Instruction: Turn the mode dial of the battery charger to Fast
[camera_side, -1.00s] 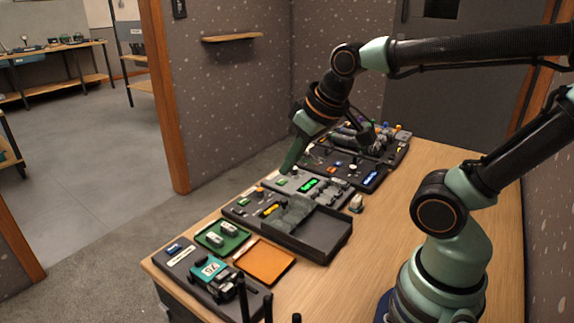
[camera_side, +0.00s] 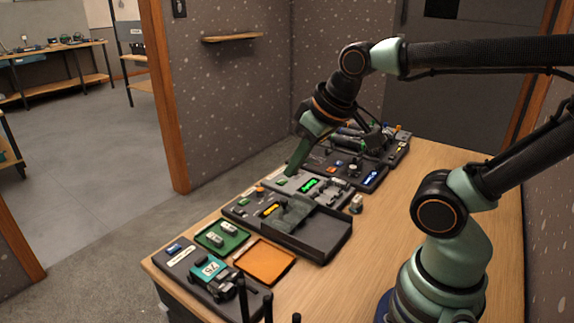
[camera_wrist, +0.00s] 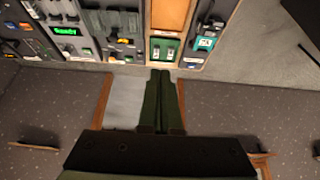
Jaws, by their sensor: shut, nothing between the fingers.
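My gripper (camera_side: 290,172) is shut and empty, its green fingers pointing down at the far edge of the grey panel (camera_side: 332,200) with a lit green display (camera_side: 310,185). I cannot tell whether the fingertips touch it. In the wrist view, the gripper (camera_wrist: 160,76) shows as two closed fingers, and the green display (camera_wrist: 66,31) appears to read "Ready". No unit is legibly marked as the battery charger. The mode dial and its setting cannot be made out; small knobs and buttons on the panels are too small to tell apart.
A dark open tray (camera_side: 325,243) stands in front of the panel. A green tray (camera_side: 236,241) with pale cells, an orange tray (camera_side: 264,262) and a teal device (camera_side: 207,270) are nearer the camera. More dark panels (camera_side: 345,172) lie beyond. The wooden tabletop (camera_side: 440,165) is clear at right.

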